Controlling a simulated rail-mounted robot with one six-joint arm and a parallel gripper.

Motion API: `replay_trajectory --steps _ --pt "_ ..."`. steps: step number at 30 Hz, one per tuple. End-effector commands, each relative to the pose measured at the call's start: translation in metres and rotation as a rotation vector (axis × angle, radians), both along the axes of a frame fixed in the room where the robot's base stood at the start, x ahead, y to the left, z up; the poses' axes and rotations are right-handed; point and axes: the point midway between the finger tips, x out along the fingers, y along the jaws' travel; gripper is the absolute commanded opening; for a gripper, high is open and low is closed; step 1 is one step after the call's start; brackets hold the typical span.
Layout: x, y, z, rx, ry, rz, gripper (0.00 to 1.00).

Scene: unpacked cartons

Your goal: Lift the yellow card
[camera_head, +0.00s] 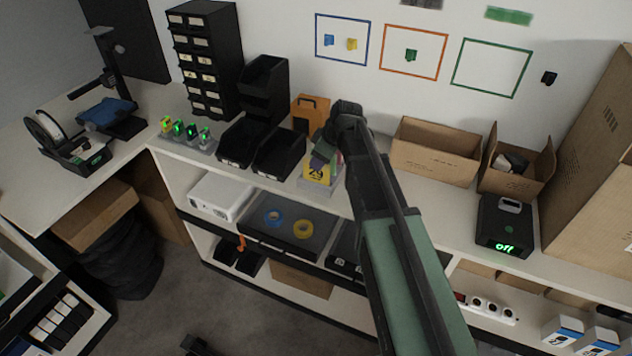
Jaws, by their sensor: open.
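The yellow card (317,173) with dark markings stands in a pale, clear-looking holder (318,186) near the front edge of the long white shelf top. My gripper (322,158) reaches down from the right and is open at the card's upper part. Its fingers cover the card's top edge. I cannot tell whether they touch the card. My arm hides the area just right of the holder.
Black bins (279,153) stand close on the left, with an orange box (308,113) behind. Open cartons (436,150) and a black device reading "off" (503,226) are to the right. A lower shelf holds a dark tray (290,240) with tape rolls.

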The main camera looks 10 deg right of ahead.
Motion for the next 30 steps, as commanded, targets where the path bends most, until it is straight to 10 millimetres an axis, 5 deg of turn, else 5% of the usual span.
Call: replay_trajectory --steps 10,17,26,30 --pt "0.013 0.013 -0.048 0.0 0.0 0.001 0.44" --pt "0.014 0.015 -0.045 0.0 0.0 -0.001 0.44" --pt "0.014 0.015 -0.045 0.0 0.0 -0.001 0.01" --pt "0.014 0.015 -0.045 0.0 0.0 -0.001 0.0"
